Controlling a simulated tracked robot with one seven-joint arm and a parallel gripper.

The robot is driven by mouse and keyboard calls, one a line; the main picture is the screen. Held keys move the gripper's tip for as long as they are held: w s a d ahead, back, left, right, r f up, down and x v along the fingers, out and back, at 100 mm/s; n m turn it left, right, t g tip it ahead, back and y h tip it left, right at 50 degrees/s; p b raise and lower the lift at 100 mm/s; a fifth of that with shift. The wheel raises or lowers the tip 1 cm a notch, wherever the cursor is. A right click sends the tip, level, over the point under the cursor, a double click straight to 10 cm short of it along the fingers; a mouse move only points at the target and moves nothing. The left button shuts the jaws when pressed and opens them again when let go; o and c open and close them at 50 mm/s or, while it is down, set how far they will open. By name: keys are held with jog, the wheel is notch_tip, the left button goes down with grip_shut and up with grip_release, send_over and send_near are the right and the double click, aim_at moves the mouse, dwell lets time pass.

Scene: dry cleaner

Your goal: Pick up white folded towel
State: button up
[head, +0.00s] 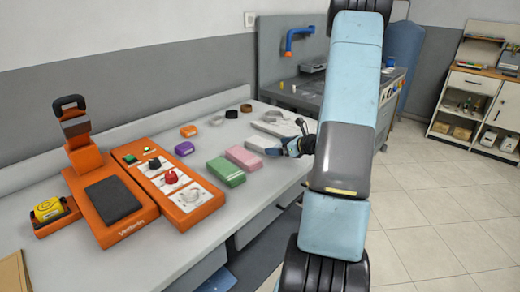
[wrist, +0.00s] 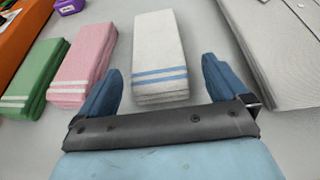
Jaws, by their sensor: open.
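The white folded towel (wrist: 160,55) has blue stripes near its close end and lies flat on the table. In the wrist view it lies ahead of my gripper (wrist: 163,88), lined up with the gap between the fingers. The fingers are apart and nothing is between them except the near end of the towel in line of sight; I cannot tell how high they are above it. In the head view the towel (head: 262,143) is a small pale block beside my gripper (head: 283,150), partly crowded by it.
A pink folded towel (wrist: 84,65) and a green one (wrist: 40,75) lie left of the white towel. A grey ridged item (wrist: 285,45) lies to the right. An orange machine (head: 107,205) with a control panel (head: 168,180) fills the table's left part.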

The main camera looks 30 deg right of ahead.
aim_at(270, 146)
jog(key=shift+a+x, duration=0.1)
jog(key=shift+x, duration=1.25)
jog(key=shift+a+x, duration=0.15)
jog(key=shift+x, duration=1.2)
jog(key=shift+s+r, duration=0.1)
jog(key=shift+c, duration=0.3)
jog(key=c, duration=1)
jog(key=shift+o, duration=0.2)
jog(key=shift+r, duration=0.1)
